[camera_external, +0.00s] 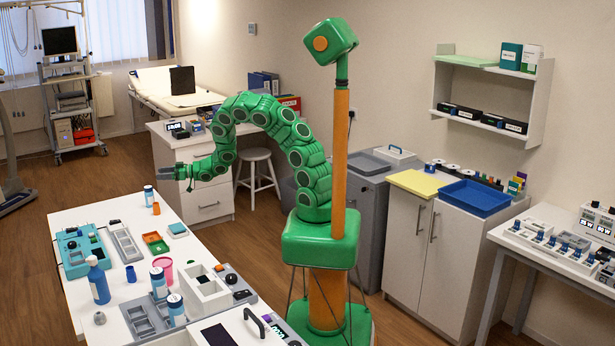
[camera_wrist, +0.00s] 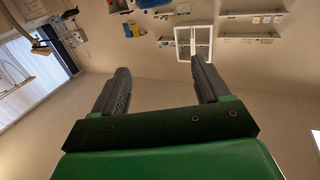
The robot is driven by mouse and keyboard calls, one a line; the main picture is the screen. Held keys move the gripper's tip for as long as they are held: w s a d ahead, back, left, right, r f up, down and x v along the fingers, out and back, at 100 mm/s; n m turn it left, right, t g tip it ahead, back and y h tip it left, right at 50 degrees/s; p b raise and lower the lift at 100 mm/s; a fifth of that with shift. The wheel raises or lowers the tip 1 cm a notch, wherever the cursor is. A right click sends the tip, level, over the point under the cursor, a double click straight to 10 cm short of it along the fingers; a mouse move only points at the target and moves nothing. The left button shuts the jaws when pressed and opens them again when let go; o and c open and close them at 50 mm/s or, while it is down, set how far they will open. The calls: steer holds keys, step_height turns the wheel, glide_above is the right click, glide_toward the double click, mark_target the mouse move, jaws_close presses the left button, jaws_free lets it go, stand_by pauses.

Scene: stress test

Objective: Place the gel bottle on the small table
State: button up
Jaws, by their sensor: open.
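A blue bottle with a narrow top (camera_external: 98,283) stands upright on the long white table (camera_external: 75,216) at the left front. Several white-and-blue bottles also stand there, one near the far end (camera_external: 148,197) and one nearer (camera_external: 158,284). I cannot tell which is the gel bottle, nor which surface is the small table. My gripper (camera_external: 162,172) hangs in the air above the far end of the long table, apart from everything. In the wrist view its two dark fingers (camera_wrist: 160,68) are spread and nothing is between them.
The long table is crowded with trays, cups and a teal case (camera_external: 84,250). A white desk (camera_external: 205,190) with a stool (camera_external: 257,170) stands behind. A cabinet with a blue tray (camera_external: 474,198) and a side table with devices (camera_external: 560,246) are at right. Open floor lies left.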

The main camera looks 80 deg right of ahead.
glide_toward(149, 193)
steer(key=w, duration=0.1)
steer(key=w+d, duration=0.1)
steer(key=w+f, duration=0.1)
steer(key=shift+w+d, duration=0.1)
steer(key=shift+d, duration=0.1)
steer(key=shift+a+x, duration=0.15)
steer(key=shift+x, duration=1.8)
steer(key=shift+a+x, duration=0.1)
steer(key=shift+x, duration=1.8)
steer(key=shift+r, duration=0.1)
steer(key=c, duration=1.2)
steer(key=shift+r, duration=0.1)
